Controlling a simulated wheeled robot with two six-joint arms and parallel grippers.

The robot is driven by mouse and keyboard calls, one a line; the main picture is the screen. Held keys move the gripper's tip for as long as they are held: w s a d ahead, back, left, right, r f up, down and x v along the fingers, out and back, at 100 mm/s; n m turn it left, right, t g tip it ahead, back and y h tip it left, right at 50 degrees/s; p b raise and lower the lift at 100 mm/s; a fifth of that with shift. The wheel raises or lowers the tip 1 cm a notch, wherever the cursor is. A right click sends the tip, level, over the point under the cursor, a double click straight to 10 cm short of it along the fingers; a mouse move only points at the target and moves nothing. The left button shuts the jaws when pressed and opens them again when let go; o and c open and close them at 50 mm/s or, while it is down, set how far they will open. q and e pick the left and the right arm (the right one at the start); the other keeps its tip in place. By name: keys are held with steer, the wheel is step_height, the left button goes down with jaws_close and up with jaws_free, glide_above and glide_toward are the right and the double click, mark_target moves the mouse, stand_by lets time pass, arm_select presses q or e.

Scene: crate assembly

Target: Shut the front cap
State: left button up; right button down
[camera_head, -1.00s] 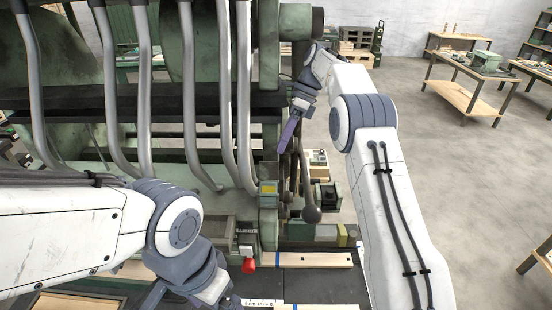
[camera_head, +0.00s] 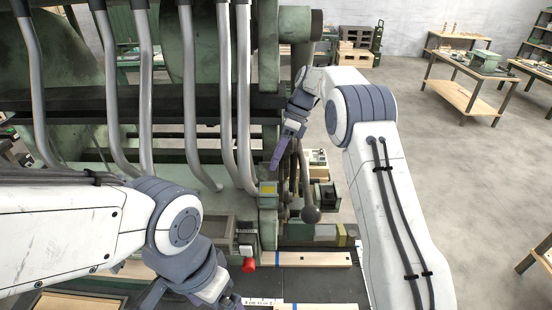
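A large green machine (camera_head: 275,55) with several grey pipes fills the left and middle of the head view. I cannot pick out the front cap for certain on it. My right gripper (camera_head: 277,160) is at the machine's right end, above a dark lever with a round knob (camera_head: 311,214). Its purplish fingers point down and left and overlap from this angle, so their opening is unclear. I see nothing held in them. My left gripper is at the bottom edge, below its grey wrist (camera_head: 190,270), largely cut off by the frame.
A red knob (camera_head: 249,265) and a small yellow panel (camera_head: 268,188) sit on the machine's front. Wooden boards (camera_head: 310,259) lie on a dark surface at the bottom middle. Open floor (camera_head: 460,190) lies to the right, with workbenches (camera_head: 470,72) farther back.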

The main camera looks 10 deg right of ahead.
mark_target(276, 180)
steer(key=shift+f+t+b, duration=0.1)
steer(key=shift+t+b, duration=0.2)
steer(key=shift+b, duration=0.3)
steer(key=s+t+b, duration=0.1)
steer(key=b, duration=0.2)
steer(key=t+b, duration=0.2)
steer(key=b, duration=0.2)
steer(key=s+n+t+h+b, duration=0.1)
steer(key=t+b, duration=0.1)
steer(key=b, duration=0.2)
steer(key=shift+s+a+r, duration=0.25)
steer(key=shift+s+r, duration=0.1)
steer(key=shift+s+r+t+b, duration=0.25)
steer(key=shift+t+b, duration=0.25)
steer(key=shift+b, duration=0.55)
steer(key=shift+r, duration=0.1)
steer(key=c, duration=0.7)
jaws_free()
